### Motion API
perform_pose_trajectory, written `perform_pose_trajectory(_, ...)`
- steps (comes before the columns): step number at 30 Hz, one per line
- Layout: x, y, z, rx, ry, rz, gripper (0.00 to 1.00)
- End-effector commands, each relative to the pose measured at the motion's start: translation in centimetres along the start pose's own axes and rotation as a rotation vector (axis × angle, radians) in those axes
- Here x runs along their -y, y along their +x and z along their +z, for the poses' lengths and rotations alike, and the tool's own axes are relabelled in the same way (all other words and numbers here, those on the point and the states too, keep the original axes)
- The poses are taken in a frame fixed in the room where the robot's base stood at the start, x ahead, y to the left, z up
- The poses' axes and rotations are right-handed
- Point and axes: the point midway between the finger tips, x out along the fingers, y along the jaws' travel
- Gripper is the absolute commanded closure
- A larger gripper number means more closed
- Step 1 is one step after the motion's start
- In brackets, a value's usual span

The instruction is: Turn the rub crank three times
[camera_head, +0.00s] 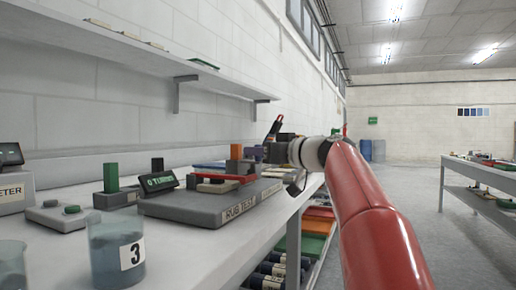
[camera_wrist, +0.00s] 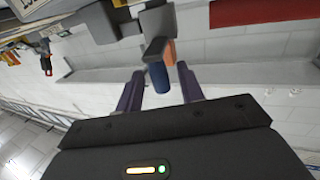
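The rub tester (camera_head: 190,208), a grey base labelled "RUB TEST", lies on the bench in the head view. It carries an orange-brown post (camera_head: 237,152) and a red bar (camera_head: 222,177). A display (camera_head: 159,182) with green text stands at its left; the text is too small to read surely. My gripper (camera_head: 273,150) is at the tester's far right end. In the wrist view, its two dark fingers (camera_wrist: 160,70) stand apart on either side of the blue crank handle (camera_wrist: 158,78), with visible gaps. The handle hangs from a dark crank arm (camera_wrist: 154,50). My arm hides the crank in the head view.
A beaker marked 3 (camera_head: 117,252) stands at the bench front, left of the tester. A green block on a grey base (camera_head: 114,198) stands behind it. A wall shelf (camera_head: 100,40) runs above the bench. Clear floor (camera_head: 410,200) lies right of the bench.

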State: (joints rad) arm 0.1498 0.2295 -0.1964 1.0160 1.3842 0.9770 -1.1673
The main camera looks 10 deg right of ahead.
Motion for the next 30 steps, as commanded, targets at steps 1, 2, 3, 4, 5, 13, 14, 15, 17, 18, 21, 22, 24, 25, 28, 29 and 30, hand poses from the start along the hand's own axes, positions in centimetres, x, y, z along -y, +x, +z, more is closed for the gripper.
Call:
perform_pose_trajectory(1, 0.06, 0.44, -0.12, 0.000, -0.001, -0.001, 0.62)
perform_pose_trajectory(2, 0.05, 0.60, -0.12, -0.001, -0.001, 0.000, 0.62)
perform_pose_trajectory(3, 0.03, 0.75, -0.08, -0.001, 0.000, 0.000, 0.62)
perform_pose_trajectory(4, 0.03, 0.82, -0.06, 0.000, 0.000, 0.001, 0.62)
perform_pose_trajectory(5, 0.02, 0.87, -0.04, 0.000, 0.000, 0.001, 0.62)
perform_pose_trajectory(13, 0.02, 0.87, -0.01, -0.001, 0.000, 0.001, 0.70)
perform_pose_trajectory(14, 0.02, 0.86, -0.01, -0.001, 0.000, 0.001, 0.74)
perform_pose_trajectory(15, 0.02, 0.86, -0.01, -0.001, 0.000, 0.001, 0.79)
perform_pose_trajectory(17, 0.02, 0.86, -0.02, -0.001, 0.000, 0.001, 0.87)
perform_pose_trajectory(18, 0.02, 0.86, -0.02, -0.001, 0.000, 0.001, 0.92)
perform_pose_trajectory(21, 0.03, 0.85, -0.02, -0.001, 0.000, 0.001, 1.00)
perform_pose_trajectory(22, 0.03, 0.85, -0.02, -0.001, 0.000, 0.001, 1.00)
perform_pose_trajectory(24, 0.03, 0.85, -0.02, -0.001, 0.000, 0.001, 1.00)
perform_pose_trajectory(25, 0.03, 0.85, -0.02, -0.001, 0.000, 0.001, 1.00)
perform_pose_trajectory(28, 0.07, 0.84, -0.01, -0.001, 0.000, 0.003, 1.00)
perform_pose_trajectory(29, 0.10, 0.83, 0.00, -0.001, 0.000, 0.005, 1.00)
perform_pose_trajectory(30, 0.17, 0.82, 0.01, -0.001, 0.000, 0.009, 1.00)
